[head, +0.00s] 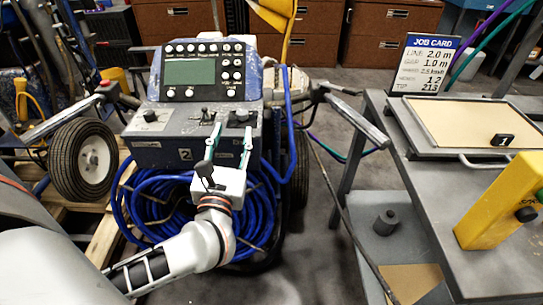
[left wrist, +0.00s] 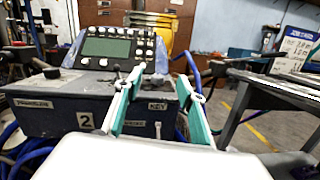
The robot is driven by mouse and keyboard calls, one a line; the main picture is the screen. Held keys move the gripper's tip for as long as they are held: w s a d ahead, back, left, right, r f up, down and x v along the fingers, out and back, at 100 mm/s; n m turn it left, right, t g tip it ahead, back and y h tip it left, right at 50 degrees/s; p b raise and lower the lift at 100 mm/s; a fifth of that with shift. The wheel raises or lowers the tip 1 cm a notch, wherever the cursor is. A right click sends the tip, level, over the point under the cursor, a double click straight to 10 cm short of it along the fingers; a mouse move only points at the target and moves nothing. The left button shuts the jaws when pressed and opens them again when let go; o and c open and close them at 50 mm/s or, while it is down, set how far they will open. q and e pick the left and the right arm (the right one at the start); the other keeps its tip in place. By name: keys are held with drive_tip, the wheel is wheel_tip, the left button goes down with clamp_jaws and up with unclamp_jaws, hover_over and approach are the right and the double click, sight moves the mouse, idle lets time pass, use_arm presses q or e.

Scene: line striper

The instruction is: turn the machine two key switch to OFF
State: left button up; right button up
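A black knob (head: 240,117), apparently the key switch, is at the right of the box top in the head view. My left gripper (head: 232,126) is open, its green-lined fingers pointing at this knob from the front, one on each side. Contact cannot be told. In the left wrist view the fingers (left wrist: 159,73) are apart. My right gripper is not in view.
A toggle (head: 205,114) and another black knob (head: 150,116) sit left on the box top. Coiled blue hose (head: 180,205) hangs below. Handlebars flank the panel. A grey bench (head: 430,200) at right holds a job card (head: 426,64) and a yellow block (head: 500,205).

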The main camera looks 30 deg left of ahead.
use_arm(q)
drive_tip(key=s+d+r+m+t+h+p, duration=0.35)
drive_tip(key=d+r+m+t+p, duration=0.2)
drive_tip(key=r+m, duration=0.55)
drive_tip(key=s+d+f+m+h+p, duration=0.1)
drive_tip(key=d+f+m+h, duration=0.1)
drive_tip(key=d+m+h, duration=0.3)
drive_tip(key=s+d+f+m+h+p, duration=0.2)
drive_tip(key=d+m+h, duration=0.3)
drive_tip(key=m, duration=0.8)
drive_tip(key=shift+s+d+f+g+p, duration=0.15)
drive_tip(key=shift+f+g+p, duration=0.2)
drive_tip(key=shift+g, duration=0.1)
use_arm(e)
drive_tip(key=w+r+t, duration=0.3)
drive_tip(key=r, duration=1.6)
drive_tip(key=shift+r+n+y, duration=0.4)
